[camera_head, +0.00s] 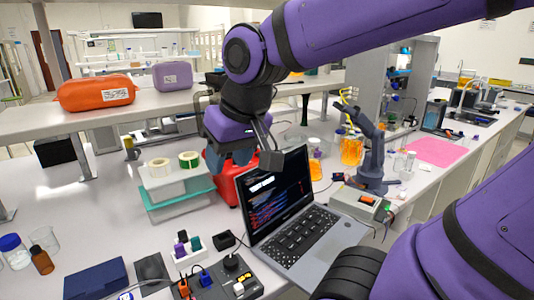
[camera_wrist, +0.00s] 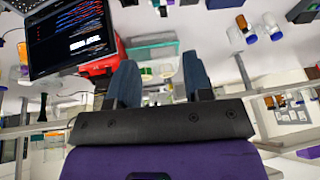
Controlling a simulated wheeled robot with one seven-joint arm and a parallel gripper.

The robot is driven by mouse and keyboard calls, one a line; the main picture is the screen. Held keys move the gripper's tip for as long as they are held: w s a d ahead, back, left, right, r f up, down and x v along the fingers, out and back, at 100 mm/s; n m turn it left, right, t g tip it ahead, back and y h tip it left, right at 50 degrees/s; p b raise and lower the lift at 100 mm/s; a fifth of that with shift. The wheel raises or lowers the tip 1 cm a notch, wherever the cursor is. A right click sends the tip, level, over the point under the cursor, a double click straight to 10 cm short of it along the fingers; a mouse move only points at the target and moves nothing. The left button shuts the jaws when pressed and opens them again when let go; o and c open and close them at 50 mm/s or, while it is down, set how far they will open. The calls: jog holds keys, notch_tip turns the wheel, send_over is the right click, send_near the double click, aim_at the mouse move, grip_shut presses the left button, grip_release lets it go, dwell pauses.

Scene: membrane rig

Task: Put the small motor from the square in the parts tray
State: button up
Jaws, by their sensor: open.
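My gripper (camera_head: 229,162) hangs above the bench, behind the laptop and near the stacked boxes. In the wrist view its two blue fingers (camera_wrist: 160,80) are spread apart with nothing held between them. I cannot pick out the small motor for certain in either view. A flat pink square (camera_head: 435,151) lies on the right bench, away from my gripper; no motor can be made out on it. I cannot identify the parts tray with certainty. A dark tray-like block (camera_head: 222,281) with several small parts stands at the front, left of the laptop.
An open laptop (camera_head: 300,225) stands mid-bench, beside a red box (camera_head: 222,182). Teal and white boxes (camera_head: 178,200) carry tape rolls. Glassware and a dark blue case (camera_head: 95,281) are at left.

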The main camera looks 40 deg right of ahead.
jog(key=s+d+r+t+h, duration=0.1)
jog(key=s+d, duration=0.2)
jog(key=s, duration=0.2)
jog(key=shift+s+d+r, duration=0.15)
jog(key=shift+s+d, duration=0.2)
